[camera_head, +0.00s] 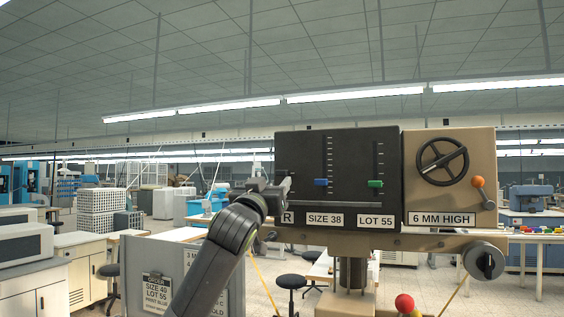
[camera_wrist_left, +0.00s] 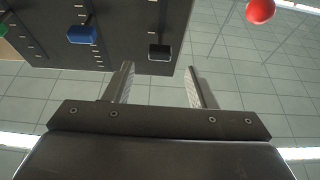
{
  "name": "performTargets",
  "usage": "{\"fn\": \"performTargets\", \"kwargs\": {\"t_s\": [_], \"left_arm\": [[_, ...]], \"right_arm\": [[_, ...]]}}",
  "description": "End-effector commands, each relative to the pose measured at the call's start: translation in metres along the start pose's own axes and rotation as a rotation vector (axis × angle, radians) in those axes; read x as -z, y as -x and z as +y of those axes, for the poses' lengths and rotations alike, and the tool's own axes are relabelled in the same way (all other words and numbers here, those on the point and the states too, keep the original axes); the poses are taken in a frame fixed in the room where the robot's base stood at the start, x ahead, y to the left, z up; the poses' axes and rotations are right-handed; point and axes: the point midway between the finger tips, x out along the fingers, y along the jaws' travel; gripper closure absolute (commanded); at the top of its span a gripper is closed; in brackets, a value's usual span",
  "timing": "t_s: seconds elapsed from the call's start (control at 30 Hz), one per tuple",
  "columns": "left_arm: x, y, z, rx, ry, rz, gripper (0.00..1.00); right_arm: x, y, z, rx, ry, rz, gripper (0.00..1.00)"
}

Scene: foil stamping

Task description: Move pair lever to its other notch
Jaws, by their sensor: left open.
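A black upright panel (camera_head: 345,150) carries slot levers with tick marks. A blue lever (camera_head: 320,182) stands above the label SIZE 38, and a green lever (camera_head: 375,184) above LOT 55. At the panel's left end my left gripper (camera_head: 286,184) covers part of a label ending in R; the lever there is hidden in the head view. In the left wrist view a black-knobbed lever (camera_wrist_left: 159,52), likely the pair lever, lies just beyond and between the fingertips of my open left gripper (camera_wrist_left: 160,72). I cannot tell whether they touch it. The blue lever (camera_wrist_left: 82,34) is to its left.
A beige box (camera_head: 450,205) with a handwheel (camera_head: 442,160) and an orange-knobbed lever (camera_head: 478,182) adjoins the panel on the right. A grey board (camera_head: 190,265) with labels stands below left. A red ball (camera_wrist_left: 261,10) shows in the left wrist view.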

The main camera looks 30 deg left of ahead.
Motion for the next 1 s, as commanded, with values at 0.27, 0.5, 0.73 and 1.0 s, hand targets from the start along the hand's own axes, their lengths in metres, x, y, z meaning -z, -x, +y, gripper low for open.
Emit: {"fn": "performTargets", "kwargs": {"t_s": [0.27, 0.5, 0.73, 1.0], "left_arm": [[0.004, -0.050, 0.001, 0.000, 0.002, -0.003, 0.49], [0.002, -0.071, 0.000, 0.000, 0.001, 0.000, 0.49], [0.000, -0.075, 0.001, 0.000, -0.001, 0.000, 0.49], [0.000, -0.075, 0.000, 0.000, -0.001, 0.000, 0.64]], "right_arm": [[0.004, 0.035, 0.003, 0.000, 0.000, 0.000, 1.00], [0.005, 0.047, 0.004, 0.000, 0.000, 0.000, 1.00], [0.005, 0.048, 0.004, 0.000, 0.000, 0.000, 1.00], [0.005, 0.048, 0.004, 0.000, 0.000, 0.000, 1.00]]}}
